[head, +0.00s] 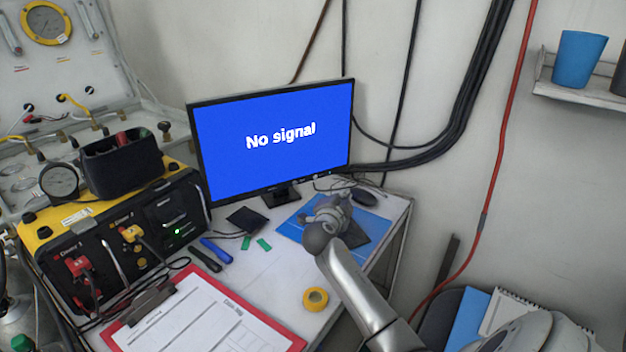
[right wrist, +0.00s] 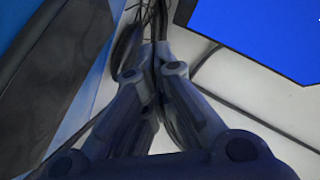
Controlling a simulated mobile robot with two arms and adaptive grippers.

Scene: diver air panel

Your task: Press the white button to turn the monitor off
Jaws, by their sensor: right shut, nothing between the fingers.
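The monitor (head: 222,158) stands at the back of the desk with its screen lit blue and reading "No signal". Part of its blue screen also shows at the upper right of the right wrist view (right wrist: 265,35). Small light marks sit along the right part of its lower bezel; I cannot make out the white button for sure. My right gripper (head: 338,199) is shut and empty, below and in front of the monitor's lower right corner, apart from the bezel as far as I can see. Its closed fingertips (right wrist: 155,52) point towards dark cables. My left gripper is not in view.
A blue mat (head: 377,229) lies under my right gripper, with a dark mouse (head: 366,197) beyond. Yellow tape (head: 315,299), a red clipboard (head: 287,338) and pens (head: 216,250) lie on the desk. A yellow-black panel box (head: 47,229) fills the left. Black cables (head: 455,140) run behind.

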